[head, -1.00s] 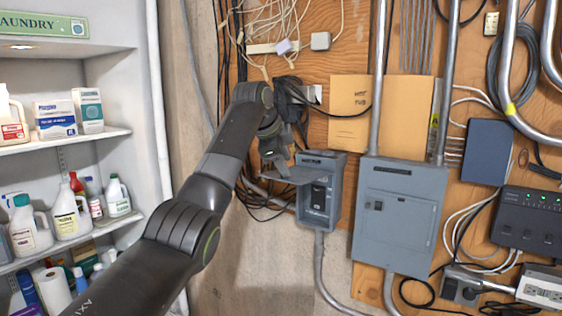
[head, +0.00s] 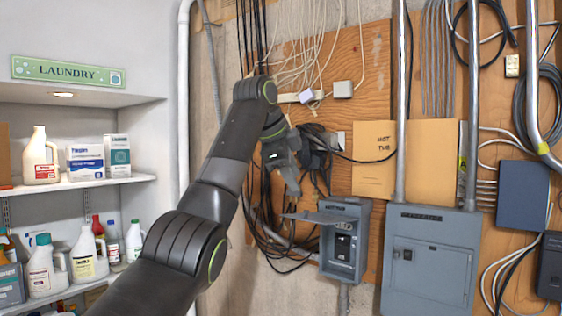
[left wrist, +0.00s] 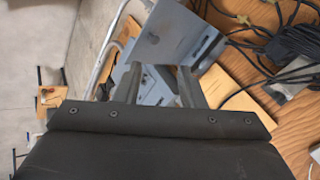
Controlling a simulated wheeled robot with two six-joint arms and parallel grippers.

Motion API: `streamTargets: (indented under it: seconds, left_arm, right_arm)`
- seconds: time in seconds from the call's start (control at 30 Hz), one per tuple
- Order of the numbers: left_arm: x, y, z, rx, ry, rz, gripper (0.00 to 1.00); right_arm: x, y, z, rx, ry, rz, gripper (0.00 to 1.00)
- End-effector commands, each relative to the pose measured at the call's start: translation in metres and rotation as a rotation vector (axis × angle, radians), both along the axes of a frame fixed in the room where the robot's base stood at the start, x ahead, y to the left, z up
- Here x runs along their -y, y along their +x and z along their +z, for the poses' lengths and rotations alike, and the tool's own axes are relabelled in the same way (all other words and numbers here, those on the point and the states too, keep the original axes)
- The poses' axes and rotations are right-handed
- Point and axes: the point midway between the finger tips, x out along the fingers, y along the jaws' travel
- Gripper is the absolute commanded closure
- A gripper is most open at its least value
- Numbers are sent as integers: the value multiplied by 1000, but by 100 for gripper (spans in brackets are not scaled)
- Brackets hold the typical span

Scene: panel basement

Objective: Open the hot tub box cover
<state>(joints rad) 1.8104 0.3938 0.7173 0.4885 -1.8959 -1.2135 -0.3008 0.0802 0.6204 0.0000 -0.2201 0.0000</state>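The hot tub box (head: 342,262) is a small grey box on the plywood wall, below an orange-tan panel with handwriting that seems to read "HOT TUB". Its cover (head: 308,217) is swung up and sticks out to the left, so the front is open and a dark switch shows inside. My left gripper (head: 292,182) is above the cover, seemingly apart from it. In the left wrist view its two fingers (left wrist: 160,85) are spread with nothing seen held between them. The grey cover also shows beyond the fingertips (left wrist: 178,35). My right gripper is not in view.
A larger grey breaker panel (head: 430,262) with conduits (head: 401,110) stands right of the box. Loose black cables (head: 262,225) hang behind and left of the gripper. Laundry shelves (head: 85,184) with bottles and cartons are at the left.

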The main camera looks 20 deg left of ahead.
Motion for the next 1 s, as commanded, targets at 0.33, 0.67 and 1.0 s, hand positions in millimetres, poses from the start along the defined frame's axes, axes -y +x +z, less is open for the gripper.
streamTargets:
  seconds: [0.33, 0.67, 1.0]
  left_arm:
    - [-11, -36, 50, 2, -1, -2, 64]
    - [-13, -41, 58, 0, 0, -2, 64]
    - [-13, -41, 57, 1, -1, -3, 64]
  right_arm:
    - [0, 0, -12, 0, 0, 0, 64]
    - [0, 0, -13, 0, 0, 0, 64]
    - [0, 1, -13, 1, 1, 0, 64]
